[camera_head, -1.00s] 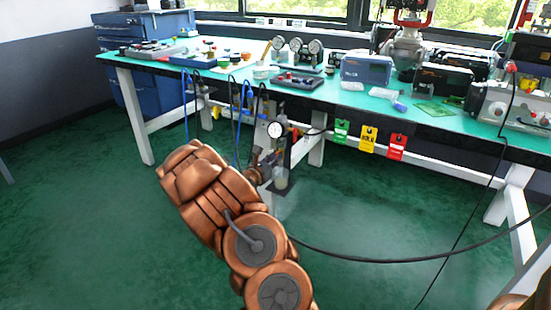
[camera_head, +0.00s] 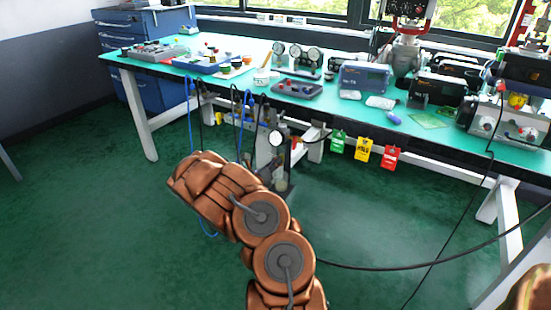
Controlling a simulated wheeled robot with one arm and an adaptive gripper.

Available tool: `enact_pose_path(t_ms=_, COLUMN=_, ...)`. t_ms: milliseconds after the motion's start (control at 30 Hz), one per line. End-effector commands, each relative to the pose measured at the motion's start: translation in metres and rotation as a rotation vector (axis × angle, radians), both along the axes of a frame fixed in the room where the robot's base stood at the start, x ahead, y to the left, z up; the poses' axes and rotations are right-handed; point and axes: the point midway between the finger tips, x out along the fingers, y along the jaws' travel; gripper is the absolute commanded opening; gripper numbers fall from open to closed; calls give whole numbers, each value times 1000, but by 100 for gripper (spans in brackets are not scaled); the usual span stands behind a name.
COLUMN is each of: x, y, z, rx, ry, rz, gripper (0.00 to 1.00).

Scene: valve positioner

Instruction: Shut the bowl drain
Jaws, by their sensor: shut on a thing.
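A small bowl (camera_head: 281,185) hangs low on the grey unit under the front edge of the bench, below a round white gauge (camera_head: 277,138). The drain at the bowl's underside is too small to make out, so I cannot tell if it is open or shut. My copper-coloured arm rises from the bottom of the picture and bends just left of the bowl, covering part of the unit. My gripper does not show; the arm's links hide that area.
The green-topped bench (camera_head: 225,78) carries gauges, boxes and instruments. Green, yellow (camera_head: 362,152) and red tags hang from its front edge. Blue and black hoses hang near the unit, and a black cable (camera_head: 400,265) crosses at right. The green floor (camera_head: 90,220) at left is clear.

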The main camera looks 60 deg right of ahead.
Motion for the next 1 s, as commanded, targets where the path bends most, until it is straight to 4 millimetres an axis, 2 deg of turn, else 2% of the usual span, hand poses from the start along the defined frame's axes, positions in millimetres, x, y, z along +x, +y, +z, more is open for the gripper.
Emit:
enact_pose_path(t_ms=600, x=2, y=0, z=-2, rx=-24, ry=578, rz=0, gripper=0)
enact_pose_path(t_ms=1000, x=3, y=0, z=-3, rx=-37, ry=848, rz=1, gripper=0)
